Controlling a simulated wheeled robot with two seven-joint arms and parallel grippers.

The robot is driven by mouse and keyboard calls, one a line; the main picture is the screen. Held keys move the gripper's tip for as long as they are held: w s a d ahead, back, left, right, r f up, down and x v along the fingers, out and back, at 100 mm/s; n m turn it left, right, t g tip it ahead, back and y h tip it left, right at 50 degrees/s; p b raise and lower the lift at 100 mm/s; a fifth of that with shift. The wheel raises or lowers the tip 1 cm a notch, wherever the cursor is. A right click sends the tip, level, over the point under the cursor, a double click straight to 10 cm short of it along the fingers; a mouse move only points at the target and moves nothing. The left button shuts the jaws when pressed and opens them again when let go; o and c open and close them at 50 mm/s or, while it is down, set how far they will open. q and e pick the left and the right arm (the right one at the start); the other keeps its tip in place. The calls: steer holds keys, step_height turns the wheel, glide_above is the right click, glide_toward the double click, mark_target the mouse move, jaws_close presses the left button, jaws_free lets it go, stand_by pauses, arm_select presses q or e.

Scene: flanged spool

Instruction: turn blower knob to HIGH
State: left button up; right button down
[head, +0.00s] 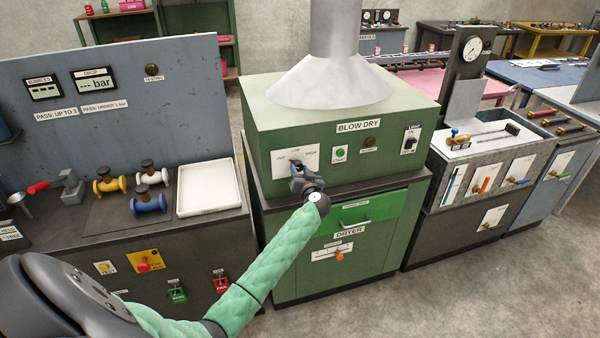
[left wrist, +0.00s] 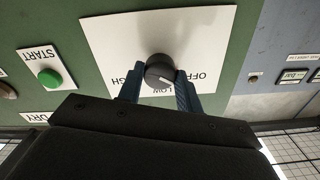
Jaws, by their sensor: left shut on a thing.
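The blower knob (left wrist: 160,70) is round and black, on a white plate (left wrist: 105,38) marked OFF, LOW and HIGH. In the left wrist view, where the lettering is upside down, its pale mark points towards the OFF and LOW side, away from HIGH. My left gripper (left wrist: 158,92) has one finger on each side of the knob and is shut on it. In the head view the left gripper (head: 296,168) is at the plate (head: 311,154) on the green blow dry cabinet (head: 270,130) and mostly hides the knob. My right gripper is not in view.
A green START button (head: 340,152) and a lever switch (head: 410,139) are right of the plate. A drawer handle (head: 355,222) is below. A grey bench with a white tray (head: 209,188) and coloured flanged spools (head: 149,203) stands left.

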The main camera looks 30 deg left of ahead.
arm_select(q)
steer(key=m+b, duration=0.4)
steer(key=m, duration=0.2)
steer(key=shift+f, duration=0.1)
steer(key=m+b, duration=0.1)
steer(key=m, duration=0.2)
steer(key=shift+m, duration=0.9)
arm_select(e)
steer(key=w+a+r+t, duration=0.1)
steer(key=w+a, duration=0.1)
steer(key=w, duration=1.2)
arm_select(q)
steer(key=m, duration=0.3)
steer(key=shift+r+m+p, duration=0.2)
steer(key=shift+m+p, duration=0.1)
steer(key=shift+p, duration=0.1)
steer(key=m+p, duration=0.3)
steer(key=m, duration=0.5)
steer(key=shift+p, duration=0.4)
steer(key=shift+f+m+p, duration=0.15)
steer(key=shift+m+p, duration=0.15)
steer(key=shift+m, duration=0.4)
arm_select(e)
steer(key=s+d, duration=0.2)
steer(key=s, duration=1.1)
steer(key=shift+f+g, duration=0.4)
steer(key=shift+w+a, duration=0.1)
arm_select(q)
steer(key=o, duration=1)
steer(key=shift+s+d, duration=0.1)
